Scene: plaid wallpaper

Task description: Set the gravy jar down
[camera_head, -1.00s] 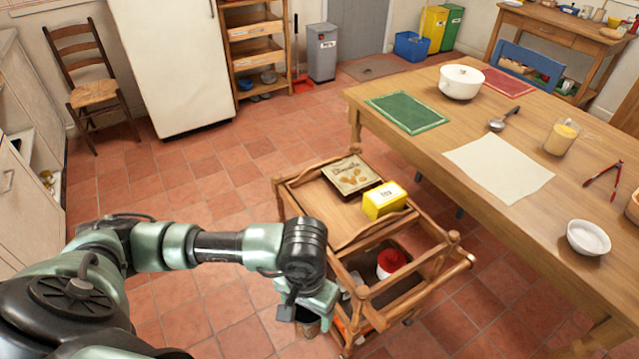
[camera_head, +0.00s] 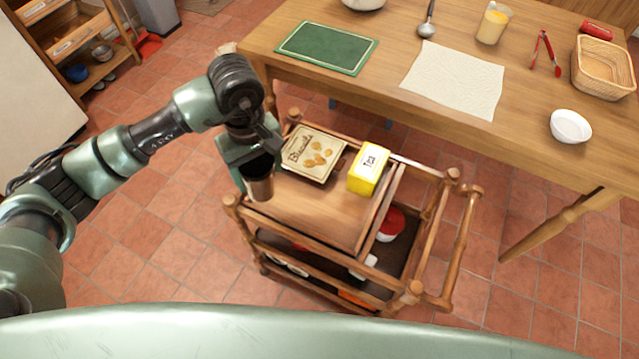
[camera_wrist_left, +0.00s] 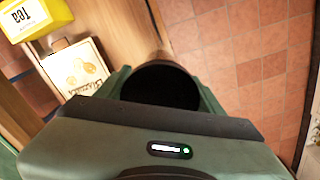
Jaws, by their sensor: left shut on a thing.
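My left gripper (camera_head: 250,162) is shut on the gravy jar (camera_head: 260,188), a brown cylinder with a dark top. The jar is roughly upright at the left edge of the wooden trolley's top (camera_head: 318,212). I cannot tell whether its base touches the wood. In the left wrist view the jar's dark round top (camera_wrist_left: 160,86) sits between the fingers, with floor tiles to its right. My right gripper is not in view.
On the trolley top stand a biscuits tin (camera_head: 313,153) and a yellow tea box (camera_head: 369,169). The front of the top is bare. A red-lidded container (camera_head: 391,223) sits on the lower shelf. The large table (camera_head: 480,105) stands behind.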

